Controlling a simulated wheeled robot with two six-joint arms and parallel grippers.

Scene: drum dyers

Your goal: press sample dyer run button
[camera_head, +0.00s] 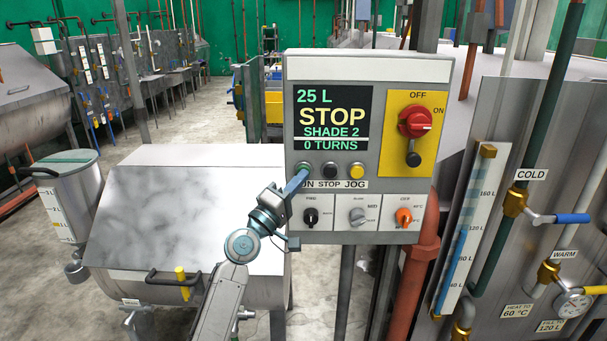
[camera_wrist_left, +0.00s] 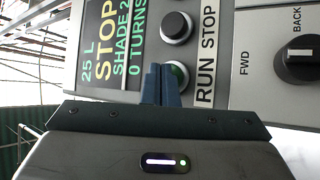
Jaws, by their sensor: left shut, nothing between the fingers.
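The grey control box (camera_head: 375,70) has a dark display (camera_head: 333,118) reading 25 L, STOP, SHADE 2, 0 TURNS. Below it sit a green run button (camera_head: 303,166), a black stop button (camera_head: 330,171) and a yellow jog button (camera_head: 357,172). My left gripper (camera_head: 299,177) is shut and empty, its tips at the green button and partly covering it and the RUN label. In the left wrist view the shut fingers (camera_wrist_left: 161,84) overlap the edge of the green button (camera_wrist_left: 179,74). I cannot tell whether they touch it. My right gripper is not in view.
A red rotary switch (camera_head: 416,121) on a yellow plate is at the box's upper right. Three selector knobs, one of them orange (camera_head: 404,216), sit below the buttons. A metal drum dyer (camera_head: 190,215) stands at left. Pipes and a blue-handled cold valve (camera_head: 571,218) are at right.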

